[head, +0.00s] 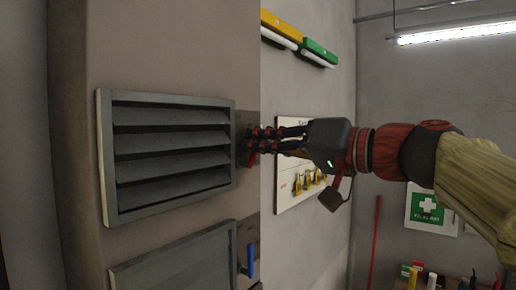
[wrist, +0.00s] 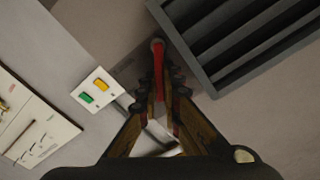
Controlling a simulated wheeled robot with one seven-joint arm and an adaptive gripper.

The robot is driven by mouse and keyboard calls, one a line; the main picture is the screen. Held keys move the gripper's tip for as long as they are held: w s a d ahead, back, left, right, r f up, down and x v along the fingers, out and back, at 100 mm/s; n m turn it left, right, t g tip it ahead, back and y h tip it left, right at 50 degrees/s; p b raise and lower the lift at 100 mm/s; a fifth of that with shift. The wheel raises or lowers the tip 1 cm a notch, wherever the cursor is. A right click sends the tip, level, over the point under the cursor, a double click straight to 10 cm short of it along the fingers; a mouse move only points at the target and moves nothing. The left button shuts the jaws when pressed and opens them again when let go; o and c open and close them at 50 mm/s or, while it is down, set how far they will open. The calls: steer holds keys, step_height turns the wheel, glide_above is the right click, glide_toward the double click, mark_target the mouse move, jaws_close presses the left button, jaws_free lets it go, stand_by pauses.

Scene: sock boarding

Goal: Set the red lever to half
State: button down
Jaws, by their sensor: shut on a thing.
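The red lever (wrist: 158,62) sits beside the grey louvered vent in the wrist view. Its round pivot end is at the top, and its bar runs down between my fingers. In the head view a small red part of the lever (head: 251,160) shows beside the vent's right edge, mostly hidden by my fingers. My gripper (head: 252,140) reaches left to the lever, and its fingers (wrist: 167,92) are closed around the bar in the wrist view. The lower part of the lever is partly covered by the fingers, so its exact setting is hard to tell.
The grey louvered vent (head: 170,150) stands left of my gripper. Below it are a second grey panel (head: 180,266) and a blue lever (head: 250,261). A white plate with green and yellow buttons (wrist: 95,92) is left of my fingers. A white panel with brass hooks (head: 289,190) is behind.

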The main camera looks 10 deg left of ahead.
steer(key=shift+f, duration=0.1)
steer(key=c, duration=2)
jaws_free()
steer(key=shift+o, duration=0.2)
steer(key=v, duration=1.2)
